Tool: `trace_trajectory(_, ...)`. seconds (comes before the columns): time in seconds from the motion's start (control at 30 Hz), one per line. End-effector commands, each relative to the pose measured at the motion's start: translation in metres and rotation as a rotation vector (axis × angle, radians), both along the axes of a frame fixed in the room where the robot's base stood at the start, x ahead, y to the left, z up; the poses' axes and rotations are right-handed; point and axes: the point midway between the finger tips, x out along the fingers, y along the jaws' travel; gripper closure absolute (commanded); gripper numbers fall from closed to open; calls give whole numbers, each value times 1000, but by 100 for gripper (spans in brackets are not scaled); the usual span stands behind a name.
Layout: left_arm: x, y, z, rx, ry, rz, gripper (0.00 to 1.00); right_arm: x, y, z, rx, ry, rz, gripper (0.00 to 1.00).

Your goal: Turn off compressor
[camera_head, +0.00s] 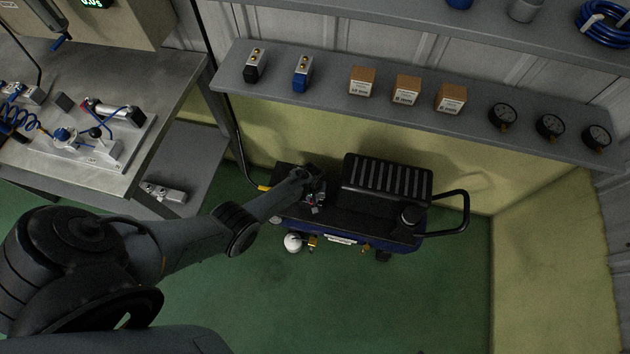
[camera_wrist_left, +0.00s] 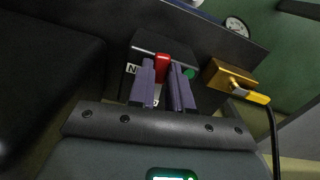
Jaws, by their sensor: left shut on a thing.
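The compressor (camera_head: 385,185) stands on the floor below the shelf, dark with a ribbed housing and a blue tank. In the left wrist view its black switch box (camera_wrist_left: 150,42) carries a red switch (camera_wrist_left: 162,60), a green button (camera_wrist_left: 188,74) and a white label with a letter N. My left gripper (camera_head: 312,202) reaches down to the compressor's left part. In the left wrist view its two purple fingers (camera_wrist_left: 165,82) are shut on the red switch, one on each side. The fingers partly hide the label. My right gripper is out of view.
A brass fitting with a yellow-ended black hose (camera_wrist_left: 232,78) sits right of the switch box. A gauge (camera_wrist_left: 236,26) is beyond it. The shelf (camera_head: 330,100) holds boxes, gauges and valves above the compressor. A workbench (camera_head: 165,60) stands left. Green floor in front is clear.

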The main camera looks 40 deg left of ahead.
Motion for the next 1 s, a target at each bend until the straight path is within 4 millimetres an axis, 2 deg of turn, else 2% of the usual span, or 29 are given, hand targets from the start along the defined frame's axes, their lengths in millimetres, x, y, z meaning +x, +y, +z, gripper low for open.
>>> trace_trajectory(0.33, -4, 6, 0, 1, 1, -150, 100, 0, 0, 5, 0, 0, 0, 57)
trace_trajectory(0.9, -5, 7, -1, 1, 0, -179, 100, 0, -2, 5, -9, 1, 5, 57)
trace_trajectory(0.93, -5, 7, -1, 1, 0, -179, 77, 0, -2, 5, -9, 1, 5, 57)
trace_trajectory(1.0, -5, 6, -1, 1, 1, -179, 66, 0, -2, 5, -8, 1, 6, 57)
